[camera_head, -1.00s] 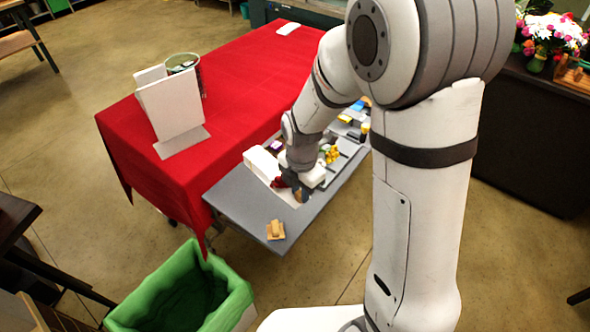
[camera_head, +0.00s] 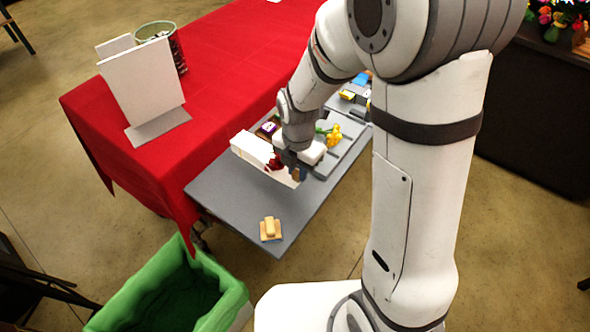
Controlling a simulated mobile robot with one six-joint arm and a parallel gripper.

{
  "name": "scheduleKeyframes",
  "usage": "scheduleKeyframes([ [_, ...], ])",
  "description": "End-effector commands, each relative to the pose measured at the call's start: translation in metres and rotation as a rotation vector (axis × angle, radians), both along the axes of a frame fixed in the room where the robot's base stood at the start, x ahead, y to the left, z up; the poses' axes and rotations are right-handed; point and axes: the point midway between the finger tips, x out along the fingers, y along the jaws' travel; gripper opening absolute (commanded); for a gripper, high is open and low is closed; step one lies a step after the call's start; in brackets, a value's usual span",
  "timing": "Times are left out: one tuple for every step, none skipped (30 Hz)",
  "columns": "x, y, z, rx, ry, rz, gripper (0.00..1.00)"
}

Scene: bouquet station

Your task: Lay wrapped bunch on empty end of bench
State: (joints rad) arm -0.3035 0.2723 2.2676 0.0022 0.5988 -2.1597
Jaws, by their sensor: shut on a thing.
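The bench (camera_head: 235,190) is a low grey top beside the red-covered table. Its near left end is bare except for a small wooden block. My gripper (camera_head: 297,173) points down over the middle of the bench and is shut on the wrapped bunch. Dark red blooms of the wrapped bunch (camera_head: 275,164) show just left of the fingers, with white paper around and below them. The fingertips and most of the bunch are hidden by my gripper and wrist. I cannot tell whether the bunch touches the bench.
A white box (camera_head: 251,148) stands left of my gripper. Yellow flowers (camera_head: 333,134) lie behind it. The wooden block (camera_head: 270,229) sits near the front edge. A green-lined bin (camera_head: 215,290) stands below. The red table (camera_head: 215,60) holds a white board (camera_head: 142,88).

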Motion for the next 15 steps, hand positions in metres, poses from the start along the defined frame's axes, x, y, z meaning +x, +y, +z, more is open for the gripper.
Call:
scheduleKeyframes([
  [0.0, 0.001, -0.002, 0.0, 0.0, 0.003, 0.0],
  [0.0, 0.001, -0.004, 0.0, 0.0, 0.004, 0.0],
  [-0.001, 0.002, -0.006, 0.0, 0.0, 0.005, 0.0],
  [-0.001, 0.002, -0.008, 0.0, 0.0, 0.006, 0.0],
  [-0.001, 0.003, -0.011, -0.001, 0.001, 0.007, 0.0],
  [-0.001, 0.003, -0.014, 0.0, 0.001, 0.009, 0.0],
  [-0.001, 0.003, -0.016, 0.0, 0.001, 0.009, 0.0],
  [-0.001, 0.004, -0.019, 0.0, 0.001, 0.01, 0.0],
  [-0.002, 0.004, -0.023, 0.0, 0.001, 0.01, 0.0],
  [-0.002, 0.004, -0.026, 0.0, 0.001, 0.011, 0.0],
  [-0.002, 0.004, -0.029, -0.001, 0.002, 0.011, 0.0],
  [-0.002, 0.004, -0.033, 0.0, 0.001, 0.011, 0.0],
  [-0.002, 0.004, -0.036, 0.0, 0.001, 0.012, 0.0],
  [-0.002, 0.004, -0.039, 0.0, 0.001, 0.012, 0.0],
  [-0.002, 0.004, -0.043, 0.0, 0.001, 0.012, 0.0],
])
